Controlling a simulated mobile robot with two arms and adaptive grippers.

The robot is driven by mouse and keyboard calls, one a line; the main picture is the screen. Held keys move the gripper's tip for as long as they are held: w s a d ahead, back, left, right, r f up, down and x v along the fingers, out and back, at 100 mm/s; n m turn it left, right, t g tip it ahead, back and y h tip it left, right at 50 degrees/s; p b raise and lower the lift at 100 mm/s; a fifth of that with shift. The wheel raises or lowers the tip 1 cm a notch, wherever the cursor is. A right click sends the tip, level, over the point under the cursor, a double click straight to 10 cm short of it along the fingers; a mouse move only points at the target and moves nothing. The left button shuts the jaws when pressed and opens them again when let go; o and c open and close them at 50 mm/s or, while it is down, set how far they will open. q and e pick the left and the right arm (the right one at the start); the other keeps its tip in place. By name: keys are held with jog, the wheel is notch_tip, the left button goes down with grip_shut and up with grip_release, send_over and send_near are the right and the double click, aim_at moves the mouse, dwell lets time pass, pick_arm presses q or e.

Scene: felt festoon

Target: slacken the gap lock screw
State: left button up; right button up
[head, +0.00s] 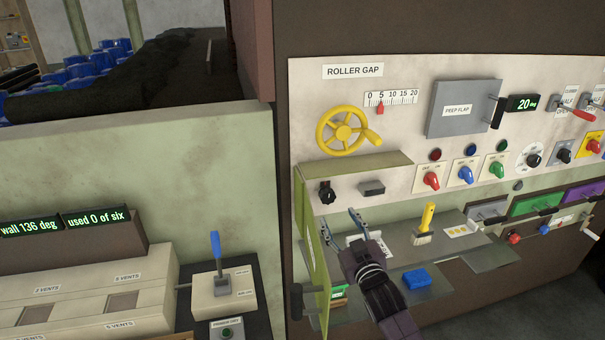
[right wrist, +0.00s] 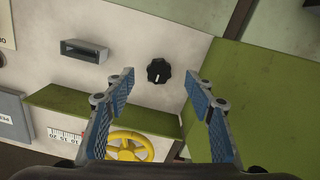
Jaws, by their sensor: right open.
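A black fluted knob (head: 327,192), the likely gap lock screw, sits on the pale panel below the yellow handwheel (head: 343,131). No label on it is readable. In the right wrist view the knob (right wrist: 159,71) shows a white mark and lies ahead, between and beyond the fingertips. My right gripper (head: 339,221) is open and empty, below the knob in the head view and apart from it. The roller gap scale (head: 391,98) has its red pointer near 5. My left gripper is not in view.
An olive ledge (head: 357,169) juts out above the knob, and a green panel (head: 311,246) stands close on its left. A dark slotted block (head: 372,188) is right of the knob. A yellow brush (head: 425,224) and blue block (head: 416,279) lie on shelves below.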

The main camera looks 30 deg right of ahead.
aim_at(329, 199)
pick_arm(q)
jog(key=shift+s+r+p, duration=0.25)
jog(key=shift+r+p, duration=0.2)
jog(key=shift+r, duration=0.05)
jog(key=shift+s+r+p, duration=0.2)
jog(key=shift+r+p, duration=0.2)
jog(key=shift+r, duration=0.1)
pick_arm(e)
jog(key=shift+r+x, duration=0.3)
jog(key=shift+x, duration=1.05)
jog(key=shift+r+x, duration=0.3)
jog(key=shift+x, duration=1.1)
jog(key=shift+r+x, duration=0.25)
jog(key=shift+x, duration=1.1)
jog(key=shift+a, duration=0.15)
jog(key=c, duration=1.2)
jog(key=shift+o, duration=0.2)
